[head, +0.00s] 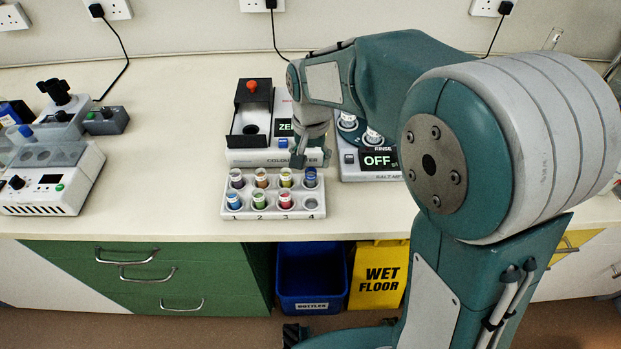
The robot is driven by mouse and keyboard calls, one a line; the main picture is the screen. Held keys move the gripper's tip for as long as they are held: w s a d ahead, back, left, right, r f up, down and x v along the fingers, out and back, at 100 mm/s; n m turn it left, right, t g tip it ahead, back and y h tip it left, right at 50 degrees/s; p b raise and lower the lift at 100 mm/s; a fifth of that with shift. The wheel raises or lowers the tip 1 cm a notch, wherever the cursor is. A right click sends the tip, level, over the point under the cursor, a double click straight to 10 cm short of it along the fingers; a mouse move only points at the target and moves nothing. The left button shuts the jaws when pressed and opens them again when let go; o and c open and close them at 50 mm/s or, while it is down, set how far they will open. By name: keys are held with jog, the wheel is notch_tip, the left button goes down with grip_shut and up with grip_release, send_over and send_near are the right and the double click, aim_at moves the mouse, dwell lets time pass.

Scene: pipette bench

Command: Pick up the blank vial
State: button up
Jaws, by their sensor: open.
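A white vial rack (272,212) stands near the front edge of the bench, its front row numbered 1 to 4. Its back row holds several capped vials, the rightmost a blue-topped vial (311,177). The front row holds a blue, a green and a red vial; hole 4 (310,204) looks empty. I cannot read which vial is the blank. My gripper (297,161) is open, pointing down just above and behind the right end of the back row. Its fingers appear clear of the vials, and nothing shows between them.
The colourimeter (245,157), its dark lid raised, stands directly behind the rack. A rinse unit (369,160) reading OFF is to its right. Another instrument (48,190) is at far left. A blue bin (309,275) and yellow wet-floor sign (378,278) are below. Bench left of the rack is clear.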

aim_at(308, 172)
jog(key=f, duration=0.3)
jog(key=shift+s+d+f, duration=0.1)
jog(key=shift+d+f, duration=0.2)
jog(key=shift+d, duration=0.05)
jog(key=shift+a+f, duration=0.2)
jog(key=shift+a, duration=0.35)
jog(key=shift+d, duration=0.2)
jog(key=c, duration=0.9)
jog(key=shift+d, duration=0.2)
jog(key=shift+c, duration=0.6)
jog(key=shift+a+r, duration=0.1)
jog(key=shift+a, duration=0.05)
